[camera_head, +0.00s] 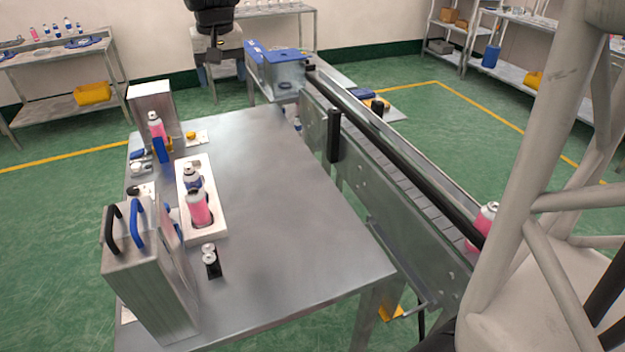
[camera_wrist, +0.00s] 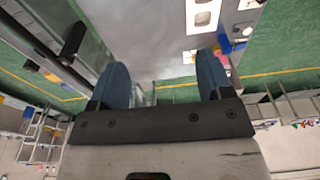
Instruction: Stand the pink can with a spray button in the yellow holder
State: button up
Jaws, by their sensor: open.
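In the head view a pink can (camera_head: 199,208) stands in a white tray on the steel table, beside a blue-and-white can (camera_head: 192,178). A second pink can (camera_head: 157,126) stands at the table's far left, behind a blue upright part. A third pink can (camera_head: 484,226) is on the conveyor at right, partly hidden. Their tops are too small to tell which has a spray button. A small yellow part (camera_head: 169,144), possibly the yellow holder, shows beside the blue part. In the wrist view my gripper (camera_wrist: 163,62) is open, with nothing between its blue fingers.
The white tray (camera_head: 219,229) lies on the left of the table (camera_head: 285,220). A metal box with black and blue handles (camera_head: 150,275) stands at the near left. Small dark-and-silver parts (camera_head: 211,262) lie near the tray. The table's middle and right are clear, bordered by the conveyor (camera_head: 400,185).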

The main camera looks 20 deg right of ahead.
jog(key=s+d+f, duration=0.3)
jog(key=s+f, duration=0.1)
jog(key=s, duration=0.7)
jog(key=s+d+f, duration=0.2)
jog(key=s+f, duration=0.2)
jog(key=s, duration=0.8)
jog(key=s+d+f+t, duration=0.1)
jog(key=s+d+f, duration=0.2)
jog(key=s, duration=0.9)
jog(key=shift+d+f, duration=0.3)
jog(key=shift+f, duration=0.4)
jog(key=shift+c, duration=0.2)
